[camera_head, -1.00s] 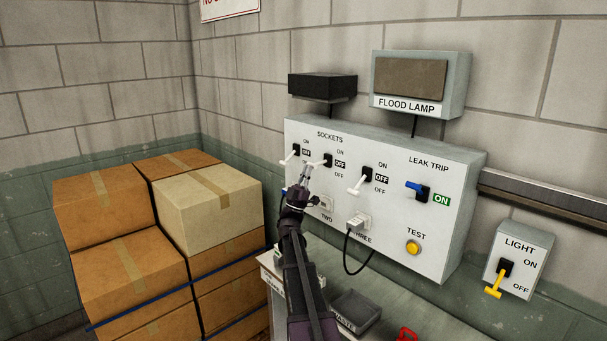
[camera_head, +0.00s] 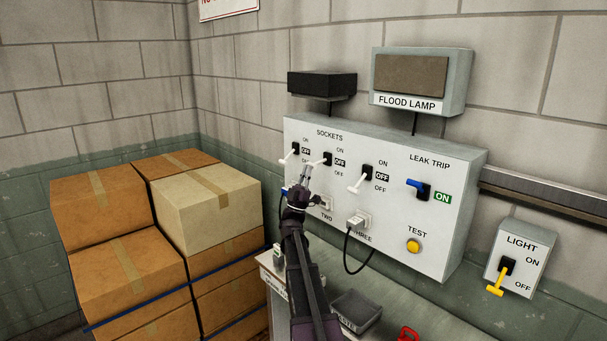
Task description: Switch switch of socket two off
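The white socket panel (camera_head: 440,255) is on the wall in the head view. The switch of socket two (camera_head: 324,160) is the middle of three white-handled switches under SOCKETS. Socket two (camera_head: 325,203) is partly hidden behind my gripper.
The socket one switch (camera_head: 293,150) is close on the left, and the socket three switch (camera_head: 366,180) is on the right. A plug with a black cable (camera_head: 356,222) sits in socket three. Stacked cardboard boxes (camera_head: 210,205) stand left. A grey tray (camera_head: 357,312) lies below.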

